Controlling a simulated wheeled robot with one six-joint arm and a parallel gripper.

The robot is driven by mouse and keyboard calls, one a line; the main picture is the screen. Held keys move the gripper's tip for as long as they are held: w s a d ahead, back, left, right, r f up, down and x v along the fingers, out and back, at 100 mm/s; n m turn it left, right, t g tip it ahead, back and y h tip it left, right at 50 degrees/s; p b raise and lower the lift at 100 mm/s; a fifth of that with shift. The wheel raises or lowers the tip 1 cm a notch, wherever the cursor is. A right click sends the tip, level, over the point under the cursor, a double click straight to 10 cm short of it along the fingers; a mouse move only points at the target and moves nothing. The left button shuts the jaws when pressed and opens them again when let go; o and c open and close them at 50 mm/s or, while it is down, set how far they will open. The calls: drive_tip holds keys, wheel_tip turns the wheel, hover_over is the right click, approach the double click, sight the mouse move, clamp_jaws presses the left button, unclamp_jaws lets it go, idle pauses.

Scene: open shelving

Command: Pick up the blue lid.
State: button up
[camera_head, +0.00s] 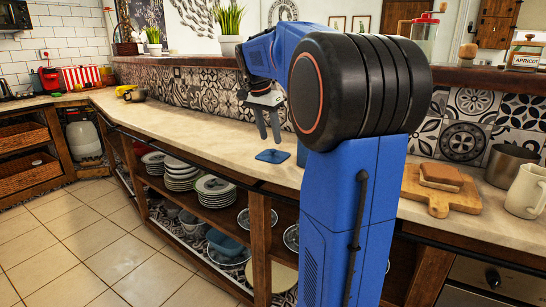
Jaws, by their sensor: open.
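The blue lid (272,156) lies flat on the beige countertop, close to its front edge, left of my blue arm. It is small in the picture, and its top looks slightly raised in the middle. My gripper (268,138) points down just above the lid.
My arm covers the middle of the counter. A cutting board (438,204) with bread, a metal pot (510,166) and a cream pitcher (527,190) stand at right. Plates (181,172) and bowls fill the open shelves below. The counter left of the lid is mostly clear.

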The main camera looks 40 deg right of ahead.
sight(272, 150)
drive_tip(key=x, duration=0.5)
clamp_jaws()
